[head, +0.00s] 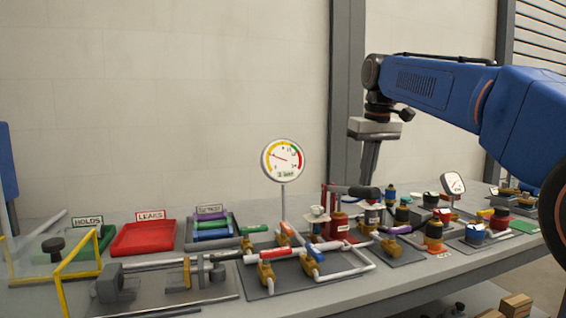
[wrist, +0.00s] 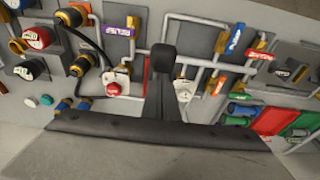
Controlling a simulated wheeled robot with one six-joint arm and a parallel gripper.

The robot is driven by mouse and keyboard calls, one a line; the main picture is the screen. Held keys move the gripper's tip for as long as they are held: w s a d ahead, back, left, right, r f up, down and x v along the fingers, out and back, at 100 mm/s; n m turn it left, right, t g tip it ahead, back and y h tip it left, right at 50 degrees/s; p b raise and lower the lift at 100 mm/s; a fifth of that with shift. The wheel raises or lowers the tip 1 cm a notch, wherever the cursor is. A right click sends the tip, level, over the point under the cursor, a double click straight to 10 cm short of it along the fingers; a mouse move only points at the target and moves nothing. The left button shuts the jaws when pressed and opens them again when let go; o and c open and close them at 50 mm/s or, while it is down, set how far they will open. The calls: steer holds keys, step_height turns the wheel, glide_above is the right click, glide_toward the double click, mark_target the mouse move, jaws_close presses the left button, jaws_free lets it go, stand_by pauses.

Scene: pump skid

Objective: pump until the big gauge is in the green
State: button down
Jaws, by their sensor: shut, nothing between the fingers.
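The big gauge (head: 283,160) stands on a thin post behind the pipework, its round dial facing me. Its needle points to the left, on the yellow part of the scale; a green part shows near the top right and a red part at the right. The hand pump has a red body (head: 338,226) and a lever with a thick black grip (head: 363,192). My gripper (head: 369,182) is shut and empty, pointing down at the black grip in the head view. Whether it touches the grip is unclear. The wrist view shows its closed fingers (wrist: 162,62) over the pipework.
A smaller gauge (head: 453,184) stands to the right. Valves and pipes crowd the bench around the pump. A red tray (head: 143,238) marked LEAKS and a green tray marked HOLDS (head: 80,243) lie at the left. A yellow frame (head: 76,270) stands at the front left.

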mark_target(365, 198)
steer(key=shift+s+d+x, duration=0.1)
steer(key=shift+s+x, duration=0.1)
steer(key=shift+x, duration=0.9)
steer(key=shift+s+d+x, duration=0.1)
steer(key=shift+s+x, duration=0.1)
steer(key=shift+x, duration=0.9)
steer(key=shift+s+d+x, duration=0.1)
steer(key=shift+s+x, duration=0.15)
steer(key=shift+x, duration=0.85)
steer(key=shift+w+a+v, duration=0.1)
steer(key=shift+w+v, duration=0.15)
steer(key=shift+v, duration=1.1)
steer(key=shift+w+a+v, duration=0.1)
steer(key=shift+w+v, duration=0.15)
steer(key=shift+v, duration=1.1)
steer(key=shift+w+a+v, duration=0.1)
steer(key=shift+w+v, duration=0.15)
steer(key=shift+v, duration=1.1)
steer(key=shift+r, duration=0.15)
